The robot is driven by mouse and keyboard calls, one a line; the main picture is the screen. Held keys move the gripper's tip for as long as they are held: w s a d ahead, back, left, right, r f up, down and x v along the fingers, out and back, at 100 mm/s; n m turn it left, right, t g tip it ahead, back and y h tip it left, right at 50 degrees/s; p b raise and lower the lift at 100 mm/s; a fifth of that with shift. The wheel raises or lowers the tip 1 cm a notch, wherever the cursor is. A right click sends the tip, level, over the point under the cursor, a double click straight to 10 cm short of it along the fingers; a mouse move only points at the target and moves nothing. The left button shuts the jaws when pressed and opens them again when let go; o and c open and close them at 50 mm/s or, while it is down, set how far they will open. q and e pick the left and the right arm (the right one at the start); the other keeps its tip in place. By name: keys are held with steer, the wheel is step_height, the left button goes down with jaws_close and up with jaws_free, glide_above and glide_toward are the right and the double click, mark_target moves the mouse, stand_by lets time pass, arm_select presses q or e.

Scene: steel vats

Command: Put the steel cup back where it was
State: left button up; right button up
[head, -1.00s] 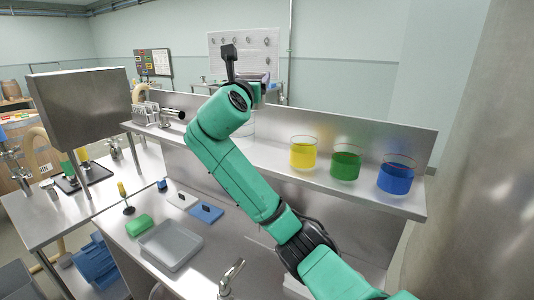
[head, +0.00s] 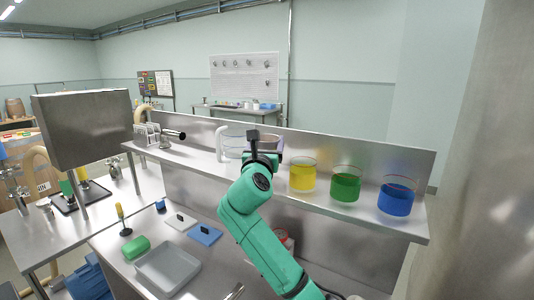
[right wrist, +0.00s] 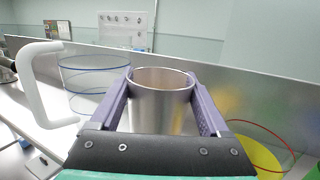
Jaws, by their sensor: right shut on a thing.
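The steel cup (right wrist: 160,100) stands upright between the purple fingers of my right gripper (right wrist: 163,92) in the right wrist view. The gripper is shut on the cup's sides. In the head view my right gripper (head: 265,146) is at the steel shelf (head: 330,196), between a clear jug and the beaker of yellow liquid. The cup is mostly hidden there behind the hand. I cannot tell whether the cup's base touches the shelf. My left gripper is not in view.
The clear jug (head: 235,138) with a white handle is close left of the cup. Beakers of yellow (head: 302,178), green (head: 345,187) and blue liquid (head: 397,199) stand to the right. A grey tray (head: 167,268) sits below.

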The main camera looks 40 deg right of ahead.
steer(key=shift+f, duration=1.4)
steer(key=o, duration=1.4)
steer(key=b+v, duration=0.2)
steer(key=v, duration=1)
